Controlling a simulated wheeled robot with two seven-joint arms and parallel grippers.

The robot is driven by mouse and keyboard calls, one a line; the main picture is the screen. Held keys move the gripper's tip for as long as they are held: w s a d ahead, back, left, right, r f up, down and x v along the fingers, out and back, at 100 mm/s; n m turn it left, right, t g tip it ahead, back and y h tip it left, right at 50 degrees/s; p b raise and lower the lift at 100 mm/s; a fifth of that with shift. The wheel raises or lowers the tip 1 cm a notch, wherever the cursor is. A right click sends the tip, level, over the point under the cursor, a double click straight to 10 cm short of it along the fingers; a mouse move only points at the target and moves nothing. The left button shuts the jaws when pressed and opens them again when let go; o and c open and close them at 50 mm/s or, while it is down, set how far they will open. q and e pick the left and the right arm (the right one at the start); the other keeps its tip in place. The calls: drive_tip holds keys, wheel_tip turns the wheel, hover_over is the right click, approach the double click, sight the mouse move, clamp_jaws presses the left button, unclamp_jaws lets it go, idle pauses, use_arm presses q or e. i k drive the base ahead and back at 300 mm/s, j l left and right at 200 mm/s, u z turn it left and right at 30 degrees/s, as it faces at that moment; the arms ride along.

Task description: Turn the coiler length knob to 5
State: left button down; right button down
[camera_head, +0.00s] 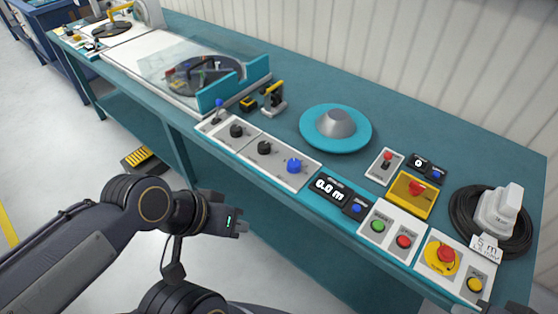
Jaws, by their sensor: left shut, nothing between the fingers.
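The coiler control panel (279,163) runs along the front edge of the teal bench. It carries two black knobs, one on the left (236,131) and one in the middle (264,148), and a blue knob (294,166) on the right. Their labels and settings are too small to read, so I cannot tell which is the length knob. A display (328,189) to their right reads 0.0 m. My left gripper (241,228) is shut and empty, in front of the bench and apart from the knobs. My right gripper is out of view.
A teal disc with a grey cone (336,127) stands behind the panel. Green (378,226) and red (404,241) buttons, a yellow-based red button (442,257) and a black cable coil (490,220) lie to the right. A clear-covered reel unit (190,75) stands left. Floor before the bench is mostly free.

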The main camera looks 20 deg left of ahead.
sight(294, 166)
drive_tip(key=i+j, duration=0.15)
drive_tip(key=j, duration=0.25)
drive_tip(key=i+j, duration=0.1)
drive_tip(key=j, duration=0.3)
drive_tip(key=i+j, duration=0.15)
drive_tip(key=j, duration=0.25)
drive_tip(key=i+j, duration=0.15)
drive_tip(key=j, duration=0.25)
